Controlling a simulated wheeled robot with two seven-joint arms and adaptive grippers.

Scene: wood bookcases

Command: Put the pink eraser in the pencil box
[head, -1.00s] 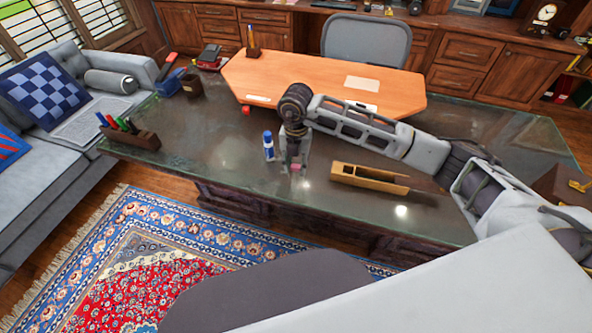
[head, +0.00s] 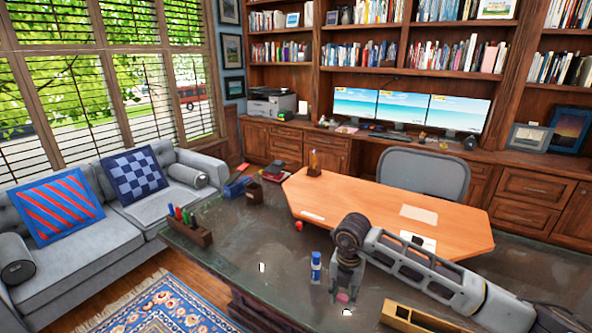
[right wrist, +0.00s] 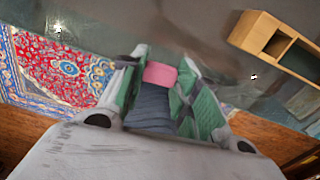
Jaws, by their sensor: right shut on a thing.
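The pink eraser (head: 342,297) is held in my right gripper (head: 345,290), its pink end showing between the fingertips. In the right wrist view, the pink end of the eraser (right wrist: 160,75) sits between the green-padded fingers (right wrist: 158,88), which are shut on it. The wooden pencil box (head: 415,318) lies on the dark desk to the right of the gripper, cut off by the lower picture edge. The pencil box (right wrist: 272,40) also shows at the upper right of the right wrist view, apart from the gripper, with open compartments. My left gripper is not in view.
A blue-and-white glue stick (head: 316,267) stands just left of my right gripper. A marker holder (head: 188,228) stands at the desk's left end. The desk between marker holder and glue stick is largely clear.

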